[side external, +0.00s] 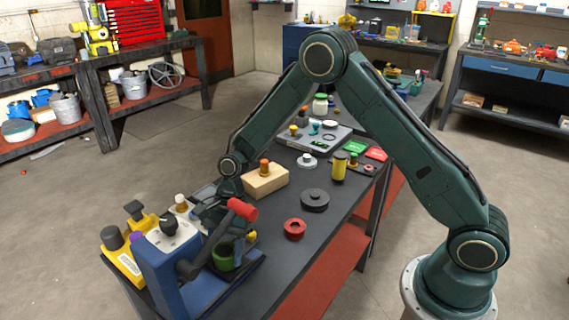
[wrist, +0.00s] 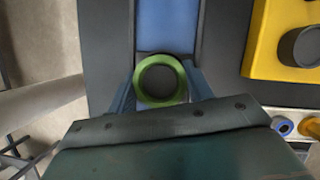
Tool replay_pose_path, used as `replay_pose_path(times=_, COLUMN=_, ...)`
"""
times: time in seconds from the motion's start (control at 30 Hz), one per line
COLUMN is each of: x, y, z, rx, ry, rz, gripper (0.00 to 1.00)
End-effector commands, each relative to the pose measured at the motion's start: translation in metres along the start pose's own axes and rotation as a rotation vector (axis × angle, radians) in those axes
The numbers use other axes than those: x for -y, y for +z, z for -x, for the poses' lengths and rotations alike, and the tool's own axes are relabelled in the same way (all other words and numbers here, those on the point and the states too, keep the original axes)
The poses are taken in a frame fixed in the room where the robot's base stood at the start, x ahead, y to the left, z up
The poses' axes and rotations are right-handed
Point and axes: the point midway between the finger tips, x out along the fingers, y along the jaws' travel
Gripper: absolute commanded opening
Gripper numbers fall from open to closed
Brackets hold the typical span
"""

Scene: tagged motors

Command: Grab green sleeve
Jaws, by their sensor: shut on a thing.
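The green sleeve (wrist: 181,80) shows end-on as a green ring in the wrist view, over a blue-and-grey base. My gripper (wrist: 161,84) has one finger on each side of it and is shut on it. In the side view the sleeve (side external: 222,259) is upright, low at the blue press (side external: 165,270). My gripper there (side external: 212,218) is partly hidden behind the press lever and its red handle (side external: 243,209). I cannot tell whether the sleeve still touches the base.
A yellow fixture (side external: 122,258) stands left of the press. A wooden block (side external: 265,181) with an orange-topped peg, a black disc (side external: 314,200), a red ring (side external: 294,229) and a yellow cylinder (side external: 338,167) stand farther along the bench. The bench's front right edge is bare.

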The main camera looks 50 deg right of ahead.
Motion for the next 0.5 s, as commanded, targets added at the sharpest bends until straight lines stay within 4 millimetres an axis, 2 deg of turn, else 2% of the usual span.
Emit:
replay_pose_path(times=0.27, x=0.001, y=0.011, z=0.028, rx=-0.001, ry=-0.005, rz=0.002, gripper=0.18)
replay_pose_path(times=0.5, x=-0.011, y=-0.029, z=0.045, rx=0.000, ry=-0.003, rz=-0.006, gripper=0.18)
